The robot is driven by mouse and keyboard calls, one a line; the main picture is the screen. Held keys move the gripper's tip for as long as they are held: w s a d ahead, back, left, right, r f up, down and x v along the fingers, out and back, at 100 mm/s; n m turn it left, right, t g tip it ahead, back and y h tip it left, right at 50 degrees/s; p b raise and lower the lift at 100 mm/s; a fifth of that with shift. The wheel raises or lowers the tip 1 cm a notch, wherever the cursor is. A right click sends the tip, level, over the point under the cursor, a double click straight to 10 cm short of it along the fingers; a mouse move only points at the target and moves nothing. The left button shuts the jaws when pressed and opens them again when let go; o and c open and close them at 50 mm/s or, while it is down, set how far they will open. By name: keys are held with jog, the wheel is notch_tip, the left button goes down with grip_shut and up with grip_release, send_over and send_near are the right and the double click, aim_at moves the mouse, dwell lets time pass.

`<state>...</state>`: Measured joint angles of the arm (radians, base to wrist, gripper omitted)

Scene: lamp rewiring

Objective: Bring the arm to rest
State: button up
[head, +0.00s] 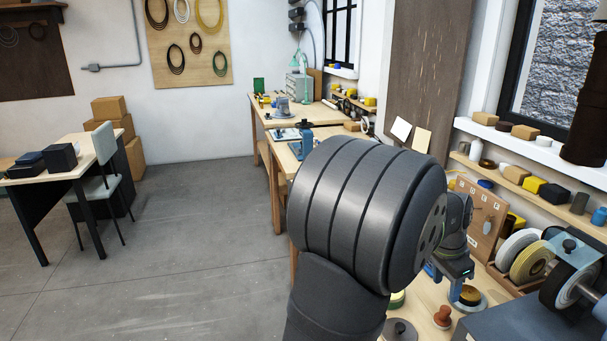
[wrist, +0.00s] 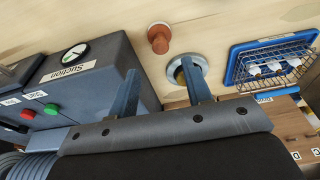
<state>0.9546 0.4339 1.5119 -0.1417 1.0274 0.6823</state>
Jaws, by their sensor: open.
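My gripper (head: 446,278) is partly hidden behind my dark grey arm in the head view, over the near workbench at the lower right. In the wrist view my gripper (wrist: 160,68) shows two blue fingers spread apart with nothing held between them. A round metal dish with a brass-coloured middle (head: 468,297) is close to the right finger; it also shows in the wrist view (wrist: 200,67), partly covered by that finger. I cannot tell whether they touch. A reddish-brown knob-shaped piece (head: 443,316) stands on the bench nearby and also shows in the wrist view (wrist: 159,40).
A grey box labelled Suction (wrist: 95,85) stands left of the fingers in the wrist view. A wire basket on a blue tray (wrist: 240,75) is at the right. Spools (head: 525,262) stand at the bench's right. Open floor (head: 190,260) lies left.

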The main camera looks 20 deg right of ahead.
aim_at(444, 310)
jog(key=x, duration=0.8)
jog(key=shift+f, duration=0.4)
jog(key=shift+d, duration=0.2)
jog(key=shift+d+v, duration=0.1)
jog(key=shift+v, duration=0.65)
jog(key=shift+d+v, duration=0.15)
jog(key=shift+v, duration=0.65)
